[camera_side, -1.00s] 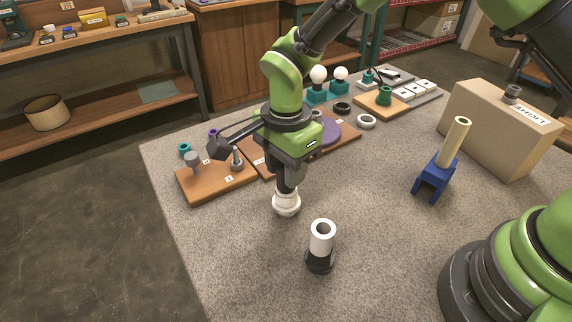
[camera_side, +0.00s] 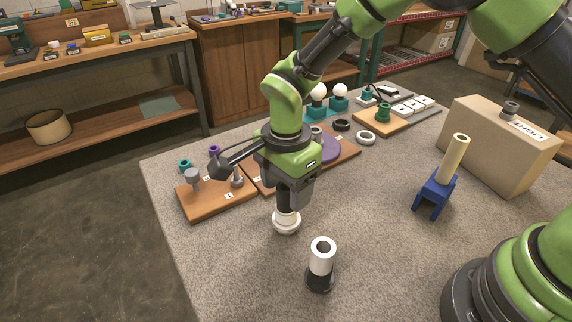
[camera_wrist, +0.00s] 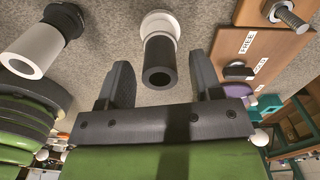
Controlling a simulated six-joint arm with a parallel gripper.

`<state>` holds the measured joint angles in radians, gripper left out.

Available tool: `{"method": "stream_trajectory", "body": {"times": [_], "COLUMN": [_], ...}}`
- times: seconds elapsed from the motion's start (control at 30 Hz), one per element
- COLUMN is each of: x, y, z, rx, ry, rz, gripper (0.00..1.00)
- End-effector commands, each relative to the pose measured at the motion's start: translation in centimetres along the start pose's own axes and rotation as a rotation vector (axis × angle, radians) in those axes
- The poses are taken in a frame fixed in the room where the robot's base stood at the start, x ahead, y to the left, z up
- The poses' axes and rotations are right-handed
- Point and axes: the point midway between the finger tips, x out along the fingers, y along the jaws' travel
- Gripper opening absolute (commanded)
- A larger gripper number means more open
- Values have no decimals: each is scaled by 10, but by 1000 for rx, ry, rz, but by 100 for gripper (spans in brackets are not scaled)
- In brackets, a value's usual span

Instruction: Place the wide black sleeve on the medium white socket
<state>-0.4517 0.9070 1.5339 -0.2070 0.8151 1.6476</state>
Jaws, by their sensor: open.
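The wide black sleeve (camera_wrist: 160,62) stands upright on the medium white socket (camera_wrist: 160,26), with the socket's white flange showing around its far end. In the side view the sleeve (camera_side: 286,202) shows as a dark band above the white socket (camera_side: 286,221), which rests on the grey table. My gripper (camera_wrist: 159,62) is open, with one finger on each side of the sleeve in the wrist view and gaps visible on both sides. In the side view my gripper (camera_side: 288,198) is at the sleeve's upper end, and its fingers partly hide the sleeve.
A white tube on a black base (camera_side: 321,262) stands close by at the front right. A numbered wooden board (camera_side: 218,196) with metal parts lies to the left. A blue stand with a cream tube (camera_side: 436,192) and a tan box (camera_side: 490,150) are to the right.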

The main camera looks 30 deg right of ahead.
Motion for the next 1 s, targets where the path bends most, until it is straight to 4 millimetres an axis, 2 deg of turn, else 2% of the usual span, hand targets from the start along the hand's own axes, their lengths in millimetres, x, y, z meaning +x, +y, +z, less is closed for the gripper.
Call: {"method": "stream_trajectory", "body": {"times": [0.5,0.67,0.9,1.0], "x": [-103,-119,-124,-134], "y": [-1,0,0,4], "z": [0,0,0,-6], "rx": [0,0,-2,-29], "ry": [-1,0,0,-11], "rz": [-4,-2,-1,-18], "gripper": [59,59,59,59]}}
